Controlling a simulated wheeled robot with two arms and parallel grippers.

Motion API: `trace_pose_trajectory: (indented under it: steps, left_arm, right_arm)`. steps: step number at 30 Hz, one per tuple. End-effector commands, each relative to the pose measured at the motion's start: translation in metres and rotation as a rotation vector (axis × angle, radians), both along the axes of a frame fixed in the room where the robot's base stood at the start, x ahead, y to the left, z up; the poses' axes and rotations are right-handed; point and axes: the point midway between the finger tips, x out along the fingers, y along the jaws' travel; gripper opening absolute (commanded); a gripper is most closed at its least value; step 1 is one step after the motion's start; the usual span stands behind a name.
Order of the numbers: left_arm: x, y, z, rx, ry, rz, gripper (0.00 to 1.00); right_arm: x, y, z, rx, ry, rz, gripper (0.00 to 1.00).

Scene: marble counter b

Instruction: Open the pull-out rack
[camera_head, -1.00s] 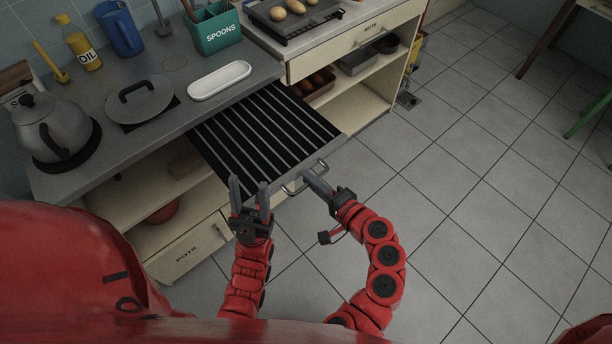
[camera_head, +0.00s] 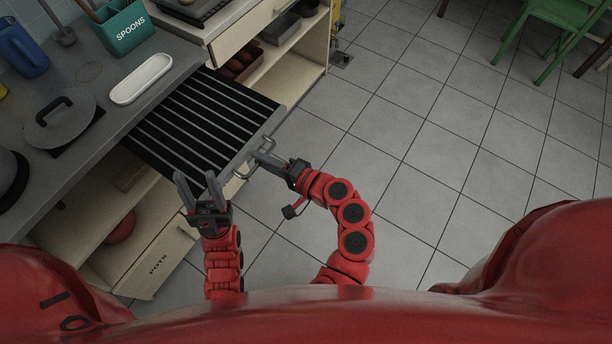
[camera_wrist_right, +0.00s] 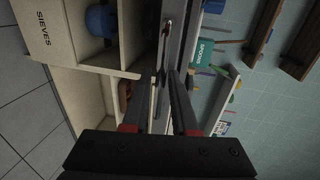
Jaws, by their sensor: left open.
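The pull-out rack (camera_head: 213,118), a dark slatted panel with a grey frame, stands out from under the counter edge in the head view. Its metal loop handle (camera_head: 268,145) is on the front edge. My right gripper (camera_head: 258,157) has its fingertips at the handle. In the right wrist view the two fingers of my right gripper (camera_wrist_right: 164,75) run toward the rack's front; whether they clamp the handle is unclear. My left gripper (camera_head: 198,176) is open and empty, fingers pointing up, close to the rack's near front corner in the picture.
On the counter (camera_head: 75,165) are a white tray (camera_head: 141,79), a teal spoon box (camera_head: 126,30) and a grey lid (camera_head: 59,118). A drawer marked POTS (camera_head: 150,262) is below. The tiled floor (camera_head: 420,130) to the right is clear; a green chair (camera_head: 555,30) stands far off.

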Motion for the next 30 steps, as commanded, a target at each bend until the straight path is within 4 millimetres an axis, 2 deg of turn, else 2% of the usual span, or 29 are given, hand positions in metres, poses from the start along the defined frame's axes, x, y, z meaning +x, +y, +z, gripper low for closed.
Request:
trace_pose_trajectory:
  steps: [5,12,15,17,30]
  left_arm:
    - [0.0,0.0,-0.008,0.0,0.0,0.0,0.5]
    - [0.0,0.0,-0.021,0.0,0.0,0.0,0.5]
    - [0.0,0.0,-0.004,0.0,0.0,0.0,0.5]
    - [0.0,0.0,0.0,0.0,0.0,0.0,0.5]
    - [0.0,0.0,-0.006,0.0,0.0,0.0,0.5]
  right_arm:
    - [-0.017,-0.023,0.003,-0.002,0.001,-0.006,0.26]
    - [-0.051,-0.069,0.014,-0.003,0.001,-0.01,0.26]
    - [-0.059,-0.081,0.023,-0.002,0.004,-0.012,0.26]
    - [-0.066,-0.088,0.025,0.0,0.004,-0.01,0.26]
    - [-0.089,-0.121,0.029,-0.011,-0.006,-0.01,0.26]
